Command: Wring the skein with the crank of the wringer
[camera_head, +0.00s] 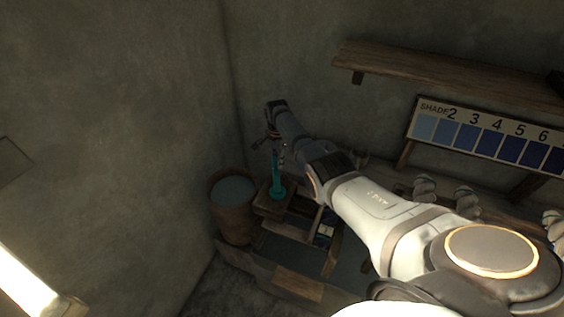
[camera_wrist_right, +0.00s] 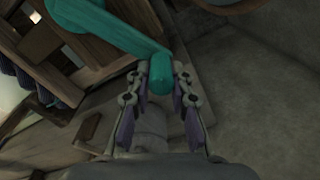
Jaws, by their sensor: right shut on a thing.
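The teal crank (camera_head: 277,178) stands at the left end of the wooden wringer frame (camera_head: 298,284) in the head view. My right gripper (camera_head: 267,141) is at the top of the crank, partly hidden by its own arm. In the right wrist view, the crank's arm (camera_wrist_right: 100,27) runs from the upper left to a rounded teal handle (camera_wrist_right: 160,78). The fingers of my right gripper (camera_wrist_right: 161,90) are on both sides of this handle, shut on it. I cannot clearly make out the skein on the wringer. My left gripper is not in view.
A wooden bucket (camera_head: 232,222) of bluish liquid stands left of the wringer, near the wall corner. A shade chart (camera_head: 487,138) is on the back wall below a wooden shelf (camera_head: 440,78). Grey twisted skeins (camera_head: 466,200) sit at right, beyond my right arm.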

